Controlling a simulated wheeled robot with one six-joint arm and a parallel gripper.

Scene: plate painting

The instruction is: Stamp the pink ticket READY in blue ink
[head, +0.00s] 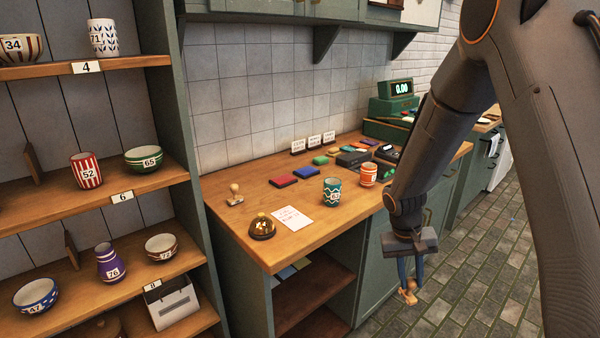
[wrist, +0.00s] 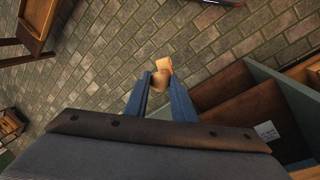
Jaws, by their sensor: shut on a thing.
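My gripper (head: 408,284) hangs in front of the counter, over the floor, with its blue fingers shut on a small wooden stamp (head: 409,297). In the wrist view the stamp (wrist: 162,66) sits between the fingertips (wrist: 160,84); its printing face cannot be read. A pale pinkish ticket (head: 292,218) lies flat on the counter beside the bell; its writing is too small to read. A blue ink pad (head: 306,173) lies behind the ticket, right of a red ink pad (head: 283,181). A second wooden-handled stamp (head: 235,195) stands at the counter's left end.
A bell (head: 262,227), a teal patterned cup (head: 332,191) and an orange striped cup (head: 369,174) stand on the counter (head: 245,211). Several small pads, white cards (head: 314,140) and a green register (head: 393,100) are further back. Shelves of numbered pottery (head: 86,170) stand left.

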